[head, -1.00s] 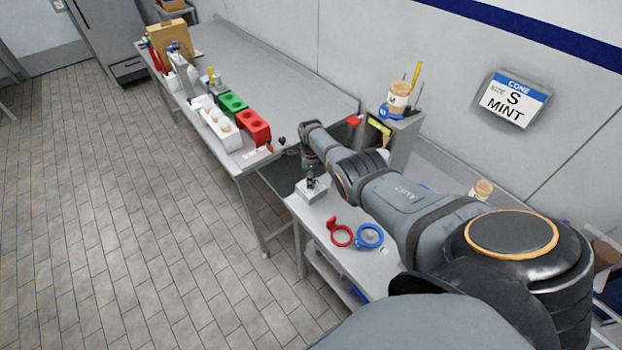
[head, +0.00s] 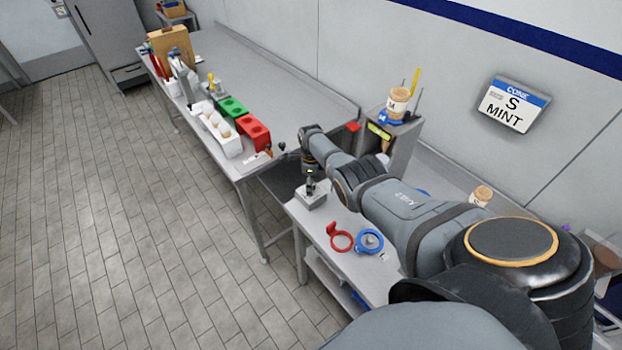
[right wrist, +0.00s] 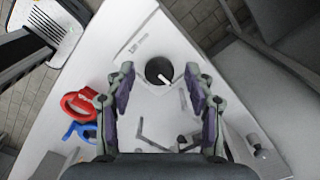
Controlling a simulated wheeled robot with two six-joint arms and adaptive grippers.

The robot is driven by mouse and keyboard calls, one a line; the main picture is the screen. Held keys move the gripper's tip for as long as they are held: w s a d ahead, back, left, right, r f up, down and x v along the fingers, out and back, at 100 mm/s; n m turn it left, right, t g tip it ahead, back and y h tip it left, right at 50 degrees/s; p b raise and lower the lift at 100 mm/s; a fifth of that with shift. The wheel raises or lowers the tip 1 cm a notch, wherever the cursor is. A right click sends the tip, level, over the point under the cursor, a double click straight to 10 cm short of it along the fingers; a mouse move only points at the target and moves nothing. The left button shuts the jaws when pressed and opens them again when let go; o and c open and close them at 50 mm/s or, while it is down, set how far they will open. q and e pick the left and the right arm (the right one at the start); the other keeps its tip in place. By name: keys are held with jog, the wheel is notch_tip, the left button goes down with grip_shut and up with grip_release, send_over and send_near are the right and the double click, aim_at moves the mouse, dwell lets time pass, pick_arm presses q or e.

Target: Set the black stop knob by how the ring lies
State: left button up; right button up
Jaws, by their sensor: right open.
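In the right wrist view a round black knob (right wrist: 158,70) with a white pointer mark sits on a pale plate. The mark runs from near its middle to the lower right. My right gripper (right wrist: 160,78) is open, its two fingers on either side of the knob, apart from it. In the head view my right gripper (head: 311,184) hangs over a small grey block (head: 312,201); the knob is hidden there. A red ring (head: 341,241) with a tab and a blue ring (head: 369,242) lie side by side on the table. My left gripper is out of view.
A wall sign (head: 513,105) reads "CONE", "S" and "MINT". Green (head: 232,107) and red (head: 253,130) blocks and a white holder (head: 218,132) stand on the far bench. A grey stand (head: 400,140) holding a jar rises behind my arm.

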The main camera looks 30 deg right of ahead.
notch_tip(320, 180, up, 12)
dwell(0.4)
dwell(0.4)
